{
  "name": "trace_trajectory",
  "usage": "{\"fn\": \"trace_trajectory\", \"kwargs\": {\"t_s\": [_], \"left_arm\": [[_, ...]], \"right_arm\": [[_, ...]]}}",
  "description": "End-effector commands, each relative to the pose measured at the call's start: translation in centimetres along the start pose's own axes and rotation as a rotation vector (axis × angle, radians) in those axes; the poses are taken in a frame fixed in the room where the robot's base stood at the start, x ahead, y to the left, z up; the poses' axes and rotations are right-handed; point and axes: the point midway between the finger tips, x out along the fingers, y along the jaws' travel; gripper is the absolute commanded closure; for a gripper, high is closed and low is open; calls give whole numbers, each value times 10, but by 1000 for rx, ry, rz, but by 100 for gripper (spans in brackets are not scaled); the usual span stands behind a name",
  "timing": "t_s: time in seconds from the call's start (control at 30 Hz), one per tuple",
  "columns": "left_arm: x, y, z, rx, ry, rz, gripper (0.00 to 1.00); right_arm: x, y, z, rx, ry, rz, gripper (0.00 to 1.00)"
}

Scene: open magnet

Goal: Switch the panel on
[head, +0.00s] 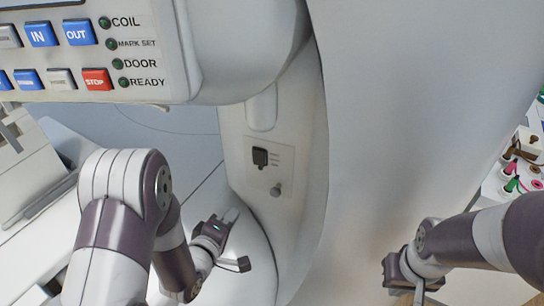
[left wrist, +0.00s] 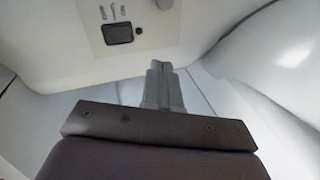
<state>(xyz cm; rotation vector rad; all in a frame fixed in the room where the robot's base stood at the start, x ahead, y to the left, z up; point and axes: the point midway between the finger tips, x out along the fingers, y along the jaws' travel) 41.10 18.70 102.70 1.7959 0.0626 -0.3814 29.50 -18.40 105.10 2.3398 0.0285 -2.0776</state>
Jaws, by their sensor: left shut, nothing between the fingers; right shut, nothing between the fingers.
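A small light plate (head: 268,168) on the white magnet housing carries a black square switch (head: 260,157) and a grey round knob (head: 276,190). In the left wrist view the black switch (left wrist: 118,34) is at the top, above and left of my fingers. My left gripper (head: 231,214) is shut and empty, below and left of the plate, apart from it. Its fingers (left wrist: 160,75) also show in the left wrist view. My right gripper (head: 419,294) is shut at the lower right, far from the plate, its tips near the frame's bottom edge.
A button panel (head: 180,60) with blue, grey and red buttons and dark green round lamps labelled COIL, MARK SET, DOOR and READY hangs at the upper left. The curved white housing (head: 400,120) fills the middle right. Colourful small items (head: 515,183) stand at the right edge.

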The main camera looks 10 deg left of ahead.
Motion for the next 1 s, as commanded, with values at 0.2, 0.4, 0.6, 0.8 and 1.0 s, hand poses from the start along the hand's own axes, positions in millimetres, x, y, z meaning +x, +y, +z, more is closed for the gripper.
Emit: {"fn": "trace_trajectory", "kwargs": {"t_s": [0.2,0.4,0.6,0.8,1.0], "left_arm": [[-2,36,-7,-211,11,177,100],[-2,36,-7,-220,11,175,100],[4,38,-7,-217,10,175,100],[39,44,-8,-216,9,173,100],[82,52,-9,-217,10,173,100]], "right_arm": [[0,0,0,0,0,0,100],[0,0,0,0,0,0,100],[-1,0,0,0,0,0,100],[-8,0,-1,0,0,0,100],[-16,0,-2,0,0,0,100]]}}
